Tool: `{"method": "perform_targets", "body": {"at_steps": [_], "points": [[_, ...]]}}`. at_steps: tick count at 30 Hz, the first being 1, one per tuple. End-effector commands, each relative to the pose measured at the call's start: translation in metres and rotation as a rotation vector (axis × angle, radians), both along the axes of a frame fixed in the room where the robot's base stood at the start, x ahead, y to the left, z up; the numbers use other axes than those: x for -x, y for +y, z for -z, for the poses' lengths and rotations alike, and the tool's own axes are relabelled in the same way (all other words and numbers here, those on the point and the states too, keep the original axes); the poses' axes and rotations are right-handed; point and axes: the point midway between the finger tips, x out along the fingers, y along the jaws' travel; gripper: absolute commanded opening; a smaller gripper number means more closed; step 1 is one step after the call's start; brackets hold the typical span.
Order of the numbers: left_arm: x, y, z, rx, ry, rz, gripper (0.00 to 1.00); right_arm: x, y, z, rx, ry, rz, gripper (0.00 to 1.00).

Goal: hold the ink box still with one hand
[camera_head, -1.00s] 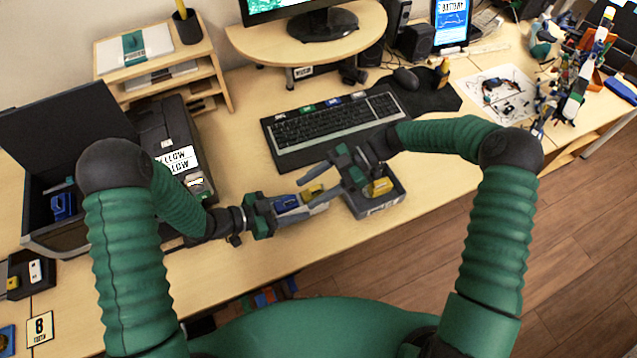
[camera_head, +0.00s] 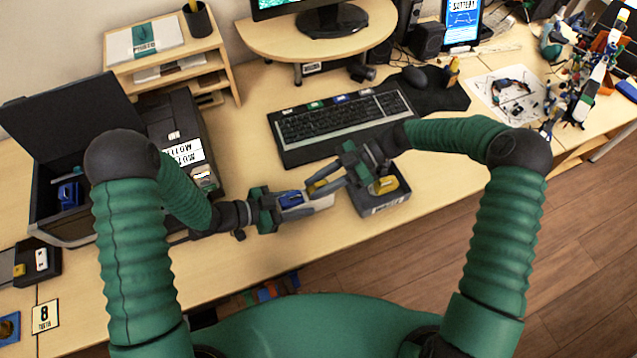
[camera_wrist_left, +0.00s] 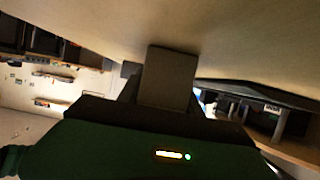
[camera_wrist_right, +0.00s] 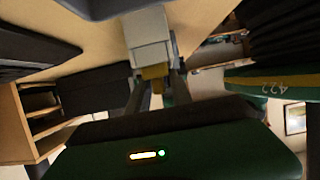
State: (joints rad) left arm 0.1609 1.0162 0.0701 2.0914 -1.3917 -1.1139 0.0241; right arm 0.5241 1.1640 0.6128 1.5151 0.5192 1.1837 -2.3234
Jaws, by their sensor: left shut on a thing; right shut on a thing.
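The ink box (camera_head: 322,203) is a small light-grey box on the front of the table, left of a dark tray. A blue block (camera_head: 291,199) and a yellow block (camera_head: 317,187) sit at its top. My left gripper (camera_head: 283,207) is shut on the box from the left; the left wrist view shows the pale box (camera_wrist_left: 167,75) between the fingers. My right gripper (camera_head: 326,186) is shut on the yellow block from the right. In the right wrist view the yellow block (camera_wrist_right: 154,72) lies between the fingers against the pale box. Whether it is seated in the box cannot be told.
The dark tray (camera_head: 388,207) with another yellow block (camera_head: 385,184) stands just right, under my right gripper. A keyboard (camera_head: 340,125) lies behind. A printer (camera_head: 178,115) and an open black case (camera_head: 70,150) stand left. The table's front edge is close.

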Motion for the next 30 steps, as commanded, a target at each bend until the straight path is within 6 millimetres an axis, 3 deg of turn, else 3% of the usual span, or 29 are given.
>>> {"method": "perform_targets", "body": {"at_steps": [30], "points": [[0.0, 0.0, 0.0, 0.0, 0.0, 0.0, 0.0, 0.0, 0.0, -0.02, 0.0, 0.0, 0.0, 0.0]]}}
